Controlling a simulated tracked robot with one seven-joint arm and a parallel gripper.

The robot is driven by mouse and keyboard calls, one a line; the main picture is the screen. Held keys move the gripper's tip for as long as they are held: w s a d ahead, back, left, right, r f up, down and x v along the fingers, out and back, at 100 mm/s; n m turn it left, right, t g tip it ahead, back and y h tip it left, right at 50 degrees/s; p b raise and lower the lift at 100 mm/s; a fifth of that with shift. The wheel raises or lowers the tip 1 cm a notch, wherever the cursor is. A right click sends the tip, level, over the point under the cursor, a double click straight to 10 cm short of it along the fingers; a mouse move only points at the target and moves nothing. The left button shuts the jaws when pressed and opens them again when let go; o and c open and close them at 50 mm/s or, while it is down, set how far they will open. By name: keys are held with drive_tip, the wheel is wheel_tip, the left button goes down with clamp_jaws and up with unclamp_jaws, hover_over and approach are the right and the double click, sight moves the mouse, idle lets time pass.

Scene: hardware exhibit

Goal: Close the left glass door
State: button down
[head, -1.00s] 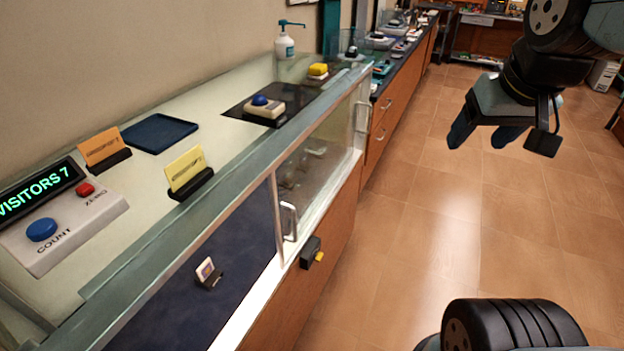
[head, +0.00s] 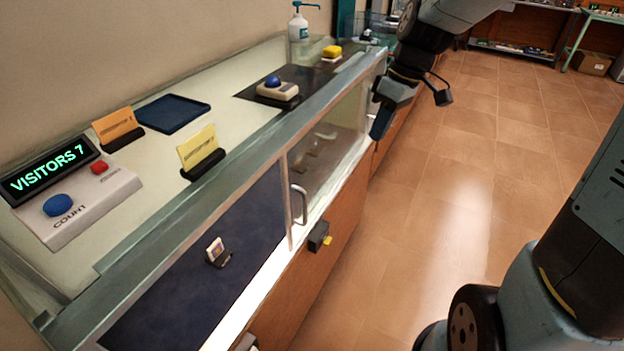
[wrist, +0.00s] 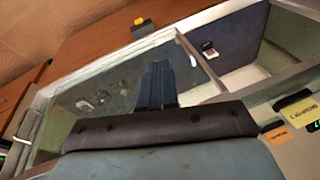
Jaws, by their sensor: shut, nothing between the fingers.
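The glass display case (head: 250,150) runs along the left wall. Its left front section (head: 195,260) shows the dark blue interior with no clear sign of glass across it. A hazy glass pane (head: 335,140) covers the right section, with an upright handle (head: 300,204) at its left edge near the middle of the case. My gripper (head: 380,122) is shut and empty at the right end of the case front, beyond that handle. In the wrist view my shut fingers (wrist: 157,85) appear over the hazy pane; contact cannot be told.
A black lock-like block with a yellow part (head: 320,237) sticks out from the wooden front below the handle. Inside the left section stands a small card (head: 216,251). A counter box (head: 80,205) and card holders stand on top. The floor (head: 450,200) to the right is clear.

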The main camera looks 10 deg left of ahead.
drive_tip(key=w+a+f+n+g+y, duration=0.3)
drive_tip(key=w+a+f+n+g, duration=0.15)
drive_tip(key=a+f, duration=0.5)
drive_tip(key=x, duration=1)
drive_tip(key=shift+n+t, duration=0.35)
drive_tip(key=shift+n, duration=0.1)
drive_tip(key=shift+s+a+r, duration=0.1)
